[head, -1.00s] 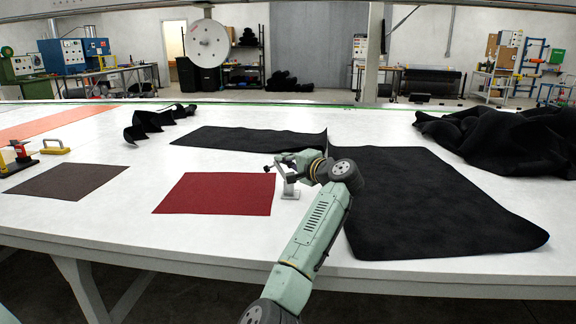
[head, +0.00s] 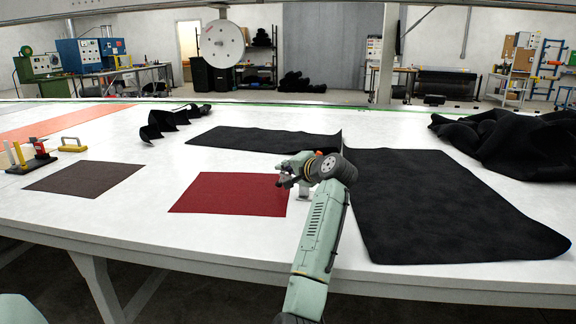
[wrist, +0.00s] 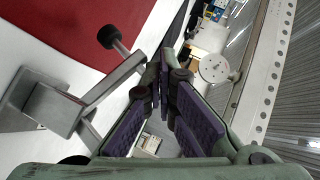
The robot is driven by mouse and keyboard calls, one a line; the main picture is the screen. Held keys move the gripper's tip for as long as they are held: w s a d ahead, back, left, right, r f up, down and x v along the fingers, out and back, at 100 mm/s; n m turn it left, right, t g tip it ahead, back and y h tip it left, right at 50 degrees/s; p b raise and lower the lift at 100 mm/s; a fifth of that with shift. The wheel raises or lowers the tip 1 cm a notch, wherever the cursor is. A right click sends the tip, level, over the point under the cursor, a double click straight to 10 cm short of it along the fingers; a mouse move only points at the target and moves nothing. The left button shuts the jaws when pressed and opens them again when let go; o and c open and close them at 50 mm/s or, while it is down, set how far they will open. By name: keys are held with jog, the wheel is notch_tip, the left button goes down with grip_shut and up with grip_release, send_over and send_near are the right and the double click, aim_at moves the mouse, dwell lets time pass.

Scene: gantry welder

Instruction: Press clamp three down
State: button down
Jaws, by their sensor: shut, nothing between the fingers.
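A grey metal clamp (wrist: 52,110) with a bar and a black knob (wrist: 108,37) shows on the left of the wrist view. It stands beside the right edge of the red sheet. In the head view only part of this clamp's base (head: 304,194) shows under my gripper (head: 283,174), which hides the rest. My gripper is shut and empty, its purple-padded fingers (wrist: 168,62) meeting close beside the clamp's bar. I cannot tell whether they touch it. No number on the clamp can be read.
The red sheet (head: 228,194) lies left of my gripper, with a brown sheet (head: 84,179) farther left. Black cloth (head: 440,200) covers the table to the right. A block with red and yellow parts (head: 36,158) stands at the far left. White tabletop between the sheets is bare.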

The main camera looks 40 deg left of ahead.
jog(key=shift+s+a+f, duration=0.2)
jog(key=shift+a+f, duration=0.15)
jog(key=shift+f, duration=0.1)
dwell(1.3)
notch_tip(320, 180, up, 4)
jog(key=p, duration=0.4)
jog(key=shift+r, duration=0.25)
jog(key=s+d+r+b, duration=0.3)
jog(key=s+r+b, duration=0.1)
jog(key=s+r, duration=0.2)
jog(key=shift+d+r, duration=0.3)
jog(key=shift+d, duration=0.05)
